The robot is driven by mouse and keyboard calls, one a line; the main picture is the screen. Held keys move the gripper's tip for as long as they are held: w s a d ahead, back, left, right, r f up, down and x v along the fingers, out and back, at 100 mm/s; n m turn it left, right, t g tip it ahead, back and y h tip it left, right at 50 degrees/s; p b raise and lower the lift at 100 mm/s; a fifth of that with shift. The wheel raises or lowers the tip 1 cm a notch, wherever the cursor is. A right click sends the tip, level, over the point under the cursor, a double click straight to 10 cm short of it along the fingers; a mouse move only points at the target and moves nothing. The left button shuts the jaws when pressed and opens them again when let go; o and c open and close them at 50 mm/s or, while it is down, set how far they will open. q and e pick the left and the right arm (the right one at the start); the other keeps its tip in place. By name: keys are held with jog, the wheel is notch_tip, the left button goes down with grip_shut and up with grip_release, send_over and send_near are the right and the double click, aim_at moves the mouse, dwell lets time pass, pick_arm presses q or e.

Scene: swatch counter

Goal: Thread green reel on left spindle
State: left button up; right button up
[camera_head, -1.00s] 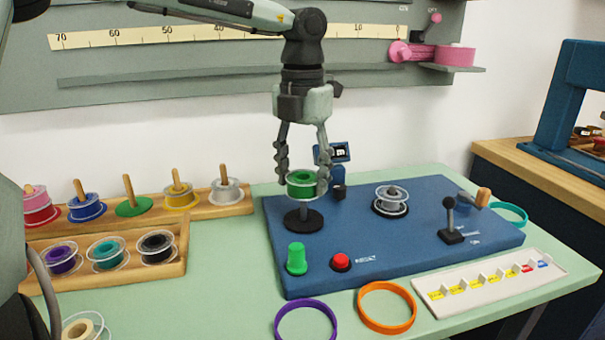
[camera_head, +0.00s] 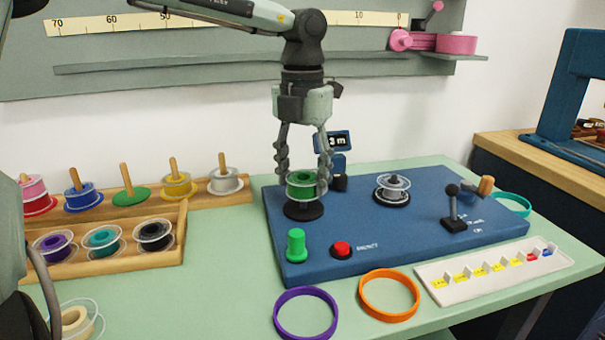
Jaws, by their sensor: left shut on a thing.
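My left gripper (camera_head: 302,176) points down, with a finger on each side of the green reel (camera_head: 301,189), and is shut on it. The reel has clear flanges and is held level. It is directly over the round black base of the left spindle (camera_head: 303,211) on the blue machine, with only a small gap showing. The spindle's pin is hidden by the reel, so I cannot tell how far the reel is around it. My right gripper is not in view.
The right spindle (camera_head: 392,193) carries a grey reel. A green knob (camera_head: 296,246) and a red button (camera_head: 342,250) stand in front. A small display (camera_head: 335,142) is close behind the gripper. Wooden reel racks (camera_head: 120,266) are at left; purple and orange rings (camera_head: 389,296) lie in front.

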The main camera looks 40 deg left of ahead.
pick_arm(q)
jog(key=o, duration=1.2)
jog(key=shift+r, duration=0.2)
jog(key=shift+r+p, duration=2.1)
jog(key=shift+r, duration=1.3)
jog(key=shift+f, duration=0.2)
